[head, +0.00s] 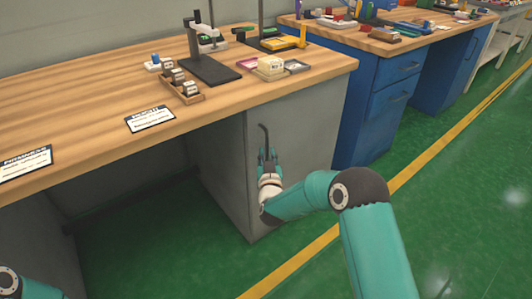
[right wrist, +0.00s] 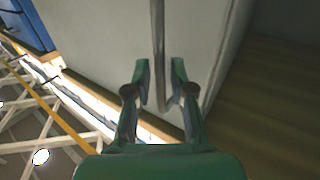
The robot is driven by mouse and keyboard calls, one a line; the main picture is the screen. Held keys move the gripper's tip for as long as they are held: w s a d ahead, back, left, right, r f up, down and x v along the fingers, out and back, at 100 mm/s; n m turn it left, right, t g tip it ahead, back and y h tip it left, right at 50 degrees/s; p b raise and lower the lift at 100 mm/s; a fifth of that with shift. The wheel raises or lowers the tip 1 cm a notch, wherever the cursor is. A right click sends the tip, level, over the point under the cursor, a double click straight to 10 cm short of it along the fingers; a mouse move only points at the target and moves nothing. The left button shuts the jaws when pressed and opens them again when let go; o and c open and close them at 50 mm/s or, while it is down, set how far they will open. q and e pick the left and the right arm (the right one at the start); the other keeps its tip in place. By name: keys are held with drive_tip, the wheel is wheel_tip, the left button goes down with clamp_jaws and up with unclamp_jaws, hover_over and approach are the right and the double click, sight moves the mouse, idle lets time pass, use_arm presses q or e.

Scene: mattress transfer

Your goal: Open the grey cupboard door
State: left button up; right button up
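The grey cupboard door (head: 302,130) is under the front right end of the wooden workbench and looks shut. Its dark upright bar handle (head: 265,134) is near the door's left edge; it also shows in the right wrist view (right wrist: 158,40). My right gripper (head: 267,157) is in front of the door at the handle's lower part. In the right wrist view its two green fingers (right wrist: 161,80) are apart, one on each side of the bar, with a gap visible on both sides. My left gripper is out of view; only a bit of my left arm shows at the lower left.
The workbench top (head: 90,95) above carries a black stand (head: 210,68), small trays and label cards. A blue cabinet (head: 375,100) stands to the right of the grey one. The green floor (head: 460,200) in front is clear, with a yellow line (head: 420,162) across it.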

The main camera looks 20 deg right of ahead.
drive_tip(key=shift+x, duration=1.2)
drive_tip(key=shift+c, duration=0.2)
clamp_jaws()
